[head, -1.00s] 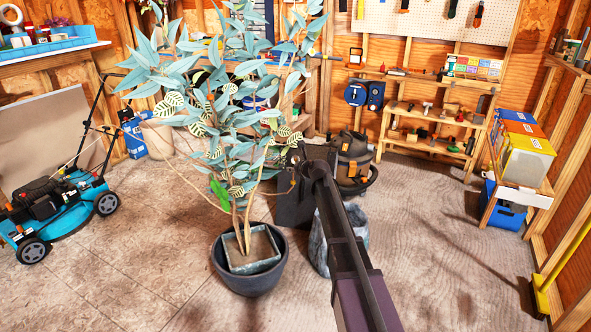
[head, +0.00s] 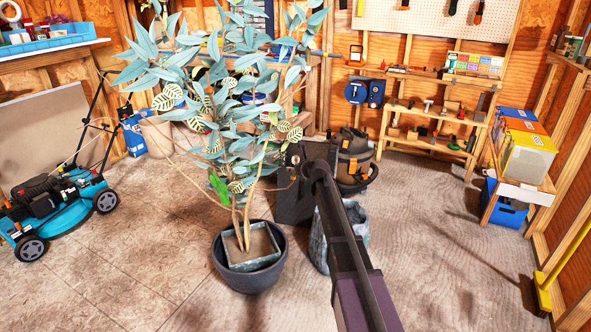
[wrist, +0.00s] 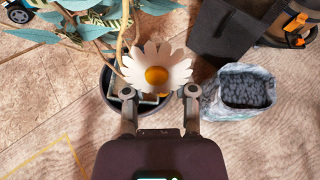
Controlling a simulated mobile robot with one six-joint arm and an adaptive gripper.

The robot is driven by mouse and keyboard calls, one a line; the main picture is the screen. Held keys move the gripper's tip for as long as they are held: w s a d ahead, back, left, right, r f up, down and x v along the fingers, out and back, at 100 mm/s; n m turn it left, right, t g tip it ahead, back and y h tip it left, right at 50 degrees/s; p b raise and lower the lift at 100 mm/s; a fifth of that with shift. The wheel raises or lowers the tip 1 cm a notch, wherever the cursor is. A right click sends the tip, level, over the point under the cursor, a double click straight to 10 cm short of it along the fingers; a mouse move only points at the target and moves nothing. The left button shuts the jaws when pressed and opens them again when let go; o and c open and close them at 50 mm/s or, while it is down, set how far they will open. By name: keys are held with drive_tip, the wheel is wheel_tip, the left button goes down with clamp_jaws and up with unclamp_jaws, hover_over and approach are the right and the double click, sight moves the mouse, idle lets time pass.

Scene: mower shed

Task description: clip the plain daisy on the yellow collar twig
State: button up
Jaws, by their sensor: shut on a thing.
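The plain daisy (wrist: 156,76), with white petals and a yellow centre, is between the fingers of my gripper (wrist: 160,92) in the wrist view. The gripper is shut on it, and the flower faces the camera. A potted plant (head: 240,215) with blue-green leaves stands left of my arm in the head view. Its thin brown stems also show in the wrist view (wrist: 118,45), just left of and behind the daisy. I cannot make out a yellow collar on any twig. In the head view my arm hides the gripper and the daisy.
A dark round pot (head: 228,275) holds the plant. A grey fabric bag (head: 359,222) and a shop vacuum (head: 352,160) stand right of it. A blue mower (head: 62,205) is at left. The floor at right is open.

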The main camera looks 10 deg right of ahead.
drive_tip(key=shift+f+b, duration=0.25)
drive_tip(key=shift+b, duration=0.05)
idle(0.6)
drive_tip(key=o, duration=0.9)
drive_tip(key=shift+o, duration=0.2)
drive_tip(key=o, duration=0.3)
drive_tip(key=p+v, duration=0.3)
drive_tip(key=v, duration=0.4)
idle(1.1)
drive_tip(key=shift+w, duration=0.1)
idle(0.3)
